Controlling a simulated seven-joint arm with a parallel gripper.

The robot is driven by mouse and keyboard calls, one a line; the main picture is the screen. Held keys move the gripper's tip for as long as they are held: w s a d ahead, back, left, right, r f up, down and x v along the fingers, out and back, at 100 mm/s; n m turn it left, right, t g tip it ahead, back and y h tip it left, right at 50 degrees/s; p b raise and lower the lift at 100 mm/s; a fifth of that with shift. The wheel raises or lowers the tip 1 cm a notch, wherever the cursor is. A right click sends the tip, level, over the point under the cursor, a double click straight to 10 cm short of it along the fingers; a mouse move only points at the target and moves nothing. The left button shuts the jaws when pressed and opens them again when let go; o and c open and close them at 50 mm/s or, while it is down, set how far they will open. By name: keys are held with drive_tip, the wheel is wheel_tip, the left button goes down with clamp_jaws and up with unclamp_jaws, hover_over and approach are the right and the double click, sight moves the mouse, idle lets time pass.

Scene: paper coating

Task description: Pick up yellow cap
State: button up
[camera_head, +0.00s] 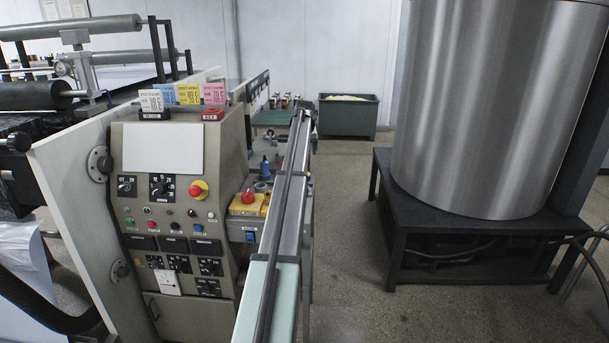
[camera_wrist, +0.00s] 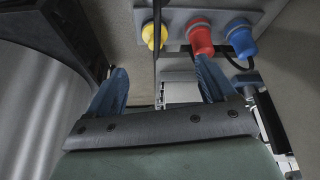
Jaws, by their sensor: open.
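The yellow cap (camera_wrist: 152,36) sits at the left of a row on a grey panel in the wrist view, with a thin dark vertical strip (camera_wrist: 157,60) passing beside and partly over it. A red cap (camera_wrist: 200,36) and a blue cap (camera_wrist: 241,38) are to its right. My gripper (camera_wrist: 160,72) is open and empty, with its two blue fingers spread wide. The yellow cap appears between the finger lines, beyond the tips and apart from them. The right fingertip is close below the red cap in the picture. I cannot make out the caps in the head view.
A control cabinet (camera_head: 185,225) with buttons and knobs stands left in the head view. A large metal drum (camera_head: 490,100) on a dark stand (camera_head: 470,230) is at the right. A green bin (camera_head: 348,118) is at the back. Floor (camera_head: 345,190) between is clear.

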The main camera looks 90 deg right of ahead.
drive_tip(key=x, duration=0.4)
drive_tip(key=d+x, duration=0.1)
drive_tip(key=x, duration=0.3)
drive_tip(key=shift+s, duration=0.15)
drive_tip(key=shift+s+x, duration=0.15)
drive_tip(key=shift+x, duration=1.15)
drive_tip(key=shift+s+x, duration=0.2)
drive_tip(key=shift+x, duration=1.1)
drive_tip(key=shift+d, duration=0.1)
drive_tip(key=c, duration=1.1)
drive_tip(key=shift+r, duration=0.1)
